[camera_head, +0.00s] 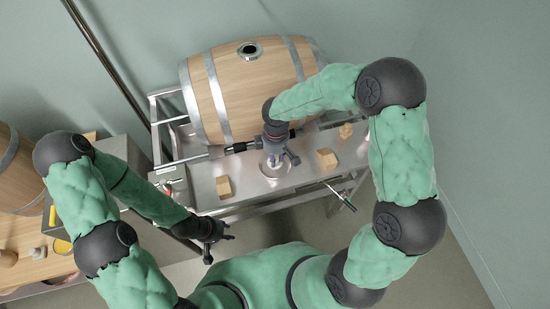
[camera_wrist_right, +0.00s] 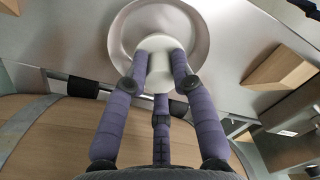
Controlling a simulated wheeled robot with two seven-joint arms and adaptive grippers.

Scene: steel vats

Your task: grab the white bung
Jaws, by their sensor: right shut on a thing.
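The white bung (camera_wrist_right: 157,70) shows in the right wrist view between the purple fingers of my right gripper (camera_wrist_right: 158,62). The gripper is shut on it. Behind the bung is a round steel dish (camera_wrist_right: 119,37); I cannot tell whether the bung touches it. In the head view, my right gripper (camera_head: 276,158) is over the dish (camera_head: 270,174) on the steel table, in front of the barrel, and hides most of the bung. My left gripper (camera_head: 213,246) is empty, with fingers apart, left of the steel table's front edge.
A wooden worktop (camera_head: 28,268) stands at the left.

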